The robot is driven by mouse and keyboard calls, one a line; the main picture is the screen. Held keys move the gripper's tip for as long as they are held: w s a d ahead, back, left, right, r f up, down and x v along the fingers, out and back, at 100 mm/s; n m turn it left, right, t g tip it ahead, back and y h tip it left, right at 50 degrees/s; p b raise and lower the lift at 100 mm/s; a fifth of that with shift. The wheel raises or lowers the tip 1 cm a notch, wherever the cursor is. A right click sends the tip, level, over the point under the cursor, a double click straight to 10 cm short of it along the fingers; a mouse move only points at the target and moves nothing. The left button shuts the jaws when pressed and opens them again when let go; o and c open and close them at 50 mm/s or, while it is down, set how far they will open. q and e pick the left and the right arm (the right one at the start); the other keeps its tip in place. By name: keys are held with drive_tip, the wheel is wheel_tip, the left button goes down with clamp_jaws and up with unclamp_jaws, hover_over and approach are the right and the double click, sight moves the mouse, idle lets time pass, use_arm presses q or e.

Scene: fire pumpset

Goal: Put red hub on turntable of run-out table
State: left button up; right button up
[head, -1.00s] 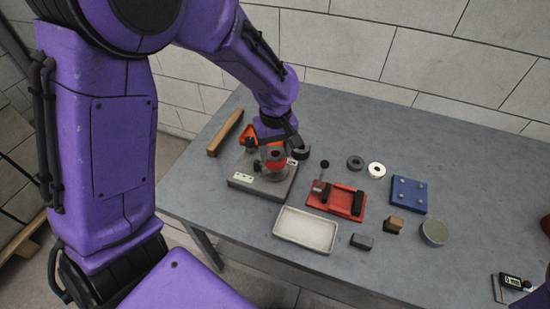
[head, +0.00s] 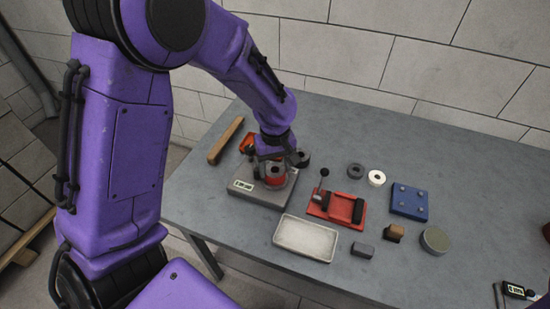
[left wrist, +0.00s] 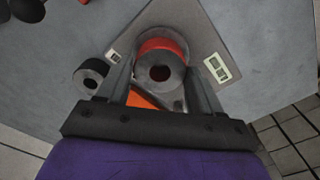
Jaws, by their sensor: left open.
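The red hub (head: 275,181), with a grey holed top, stands upright on the run-out table (head: 250,196), a grey box with a small display. The hub also shows in the left wrist view (left wrist: 163,45), where its top covers the turntable, so exact centring cannot be told. My left gripper (head: 274,163) is directly above and around the hub. Its two fingers (left wrist: 160,88) stand on either side of it, open with gaps. My right gripper is not in view.
A black ring (head: 302,157) sits close to the right of the run-out table. An orange piece (head: 246,143) and a wooden bar (head: 226,141) lie behind and left. A red fixture (head: 322,211), pale tray (head: 305,238) and blue plate (head: 409,202) stand to the right.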

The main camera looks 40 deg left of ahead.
use_arm(q)
wheel_tip(320, 180, up, 12)
drive_tip(key=shift+p, duration=0.4)
drive_tip(key=shift+f, duration=0.1)
